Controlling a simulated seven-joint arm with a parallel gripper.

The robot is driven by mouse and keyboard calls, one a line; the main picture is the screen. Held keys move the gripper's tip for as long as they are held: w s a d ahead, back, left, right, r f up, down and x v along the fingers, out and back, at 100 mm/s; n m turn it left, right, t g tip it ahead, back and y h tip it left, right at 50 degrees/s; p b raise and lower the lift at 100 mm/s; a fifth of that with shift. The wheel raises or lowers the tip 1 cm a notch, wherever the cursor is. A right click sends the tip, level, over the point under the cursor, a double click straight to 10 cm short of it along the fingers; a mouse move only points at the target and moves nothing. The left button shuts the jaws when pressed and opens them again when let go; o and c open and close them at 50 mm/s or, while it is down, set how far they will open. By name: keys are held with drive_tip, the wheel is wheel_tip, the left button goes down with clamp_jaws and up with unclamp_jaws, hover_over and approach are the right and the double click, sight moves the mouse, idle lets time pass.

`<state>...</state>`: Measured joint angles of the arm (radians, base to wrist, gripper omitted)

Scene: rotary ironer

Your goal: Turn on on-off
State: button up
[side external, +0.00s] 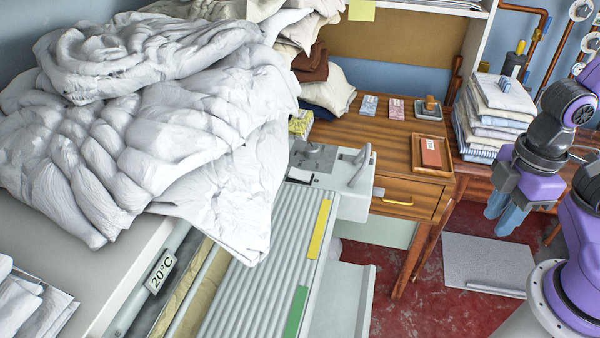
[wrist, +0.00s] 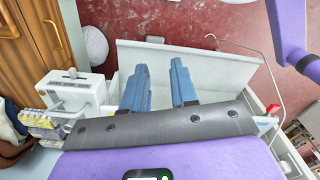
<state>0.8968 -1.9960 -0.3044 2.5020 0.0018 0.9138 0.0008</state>
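No on-off label is readable, so I cannot tell which part is the switch. My gripper (side external: 501,218) has blue fingers and hangs at the right, well apart from the ironer. In the wrist view my gripper (wrist: 157,66) is open, with nothing between its fingers. A pale housing with a small knob (wrist: 72,73) shows at the left there.
A big heap of white laundry (side external: 150,120) covers the left side. A wooden desk (side external: 365,145) with a drawer stands behind the ironer. Folded cloths (side external: 495,110) are stacked at the right. A grey mat (side external: 490,265) lies on the red floor. A red knob (wrist: 273,108) shows in the wrist view.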

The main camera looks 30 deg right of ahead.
drive_tip(key=shift+w+a, duration=0.15)
clamp_jaws()
drive_tip(key=w+a+r+m, duration=0.1)
drive_tip(key=w+a+m, duration=0.5)
drive_tip(key=w, duration=0.5)
drive_tip(key=w+a+r+m, duration=0.2)
drive_tip(key=w+a+m, duration=0.35)
drive_tip(key=w, duration=0.45)
drive_tip(key=w+a+f+m+t, duration=0.1)
drive_tip(key=w+f+m, duration=0.1)
drive_tip(key=w+m, duration=0.8)
drive_tip(key=shift+w+f+y, duration=0.2)
drive_tip(key=shift+w+y, duration=0.2)
drive_tip(key=shift+w, duration=4.4)
